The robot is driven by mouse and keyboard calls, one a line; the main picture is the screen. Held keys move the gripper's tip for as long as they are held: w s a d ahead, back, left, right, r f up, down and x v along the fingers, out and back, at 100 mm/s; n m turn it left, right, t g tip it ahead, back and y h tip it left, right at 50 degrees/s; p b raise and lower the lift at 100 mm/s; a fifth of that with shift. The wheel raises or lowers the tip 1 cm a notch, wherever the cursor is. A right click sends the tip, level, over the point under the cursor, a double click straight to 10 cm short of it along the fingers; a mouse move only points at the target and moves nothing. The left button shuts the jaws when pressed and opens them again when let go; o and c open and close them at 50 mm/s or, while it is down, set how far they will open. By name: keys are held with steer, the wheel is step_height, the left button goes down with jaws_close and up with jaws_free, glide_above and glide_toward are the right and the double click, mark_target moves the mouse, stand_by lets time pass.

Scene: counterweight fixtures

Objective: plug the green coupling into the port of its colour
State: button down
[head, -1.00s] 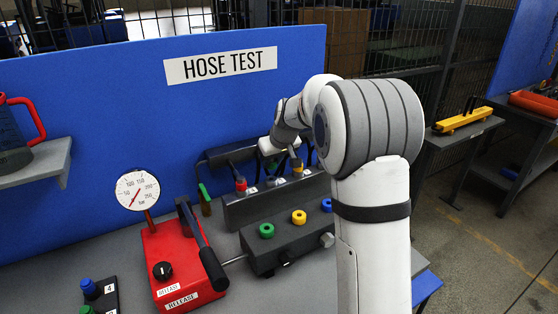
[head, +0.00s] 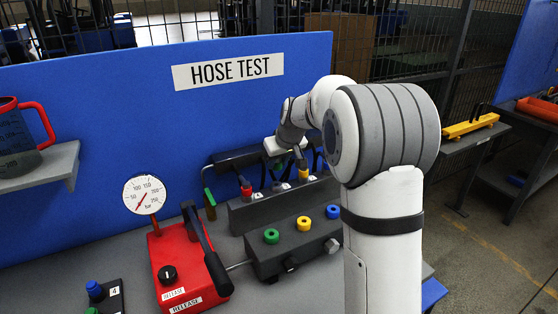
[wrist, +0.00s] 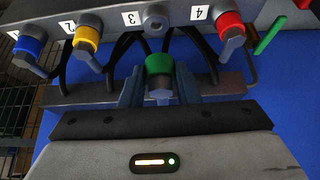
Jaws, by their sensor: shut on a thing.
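The green coupling (wrist: 159,65) is between the fingers of my gripper (wrist: 158,80), which is shut on it, in the wrist view. In that view it appears in front of the empty socket marked 3 (wrist: 154,20) in the hose rack. The green port (head: 271,236) is the left one on the dark block in front of the rack, beside the yellow port (head: 304,223) and blue port (head: 333,211).
Red (head: 246,188) and yellow (head: 303,172) couplings stand in the rack; a blue one (wrist: 29,44) shows in the wrist view. A red pump (head: 184,265) with a gauge (head: 145,194) and lever stands left of the port block. A blue panel (head: 110,120) rises behind.

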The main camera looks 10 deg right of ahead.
steer(key=s+a+b, duration=0.4)
steer(key=s+b, duration=0.2)
steer(key=s, duration=1.2)
steer(key=shift+a, duration=0.2)
steer(key=shift+f+b, duration=0.15)
steer(key=shift+b, duration=0.15)
steer(key=shift+w+f+b, duration=0.1)
steer(key=shift+f+b, duration=0.35)
steer(key=shift+f, duration=0.55)
steer(key=shift+f+b, duration=1.25)
steer(key=shift+f, duration=0.2)
steer(key=shift+f+b, duration=0.7)
steer(key=shift+f, duration=0.15)
steer(key=shift+f, duration=0.15)
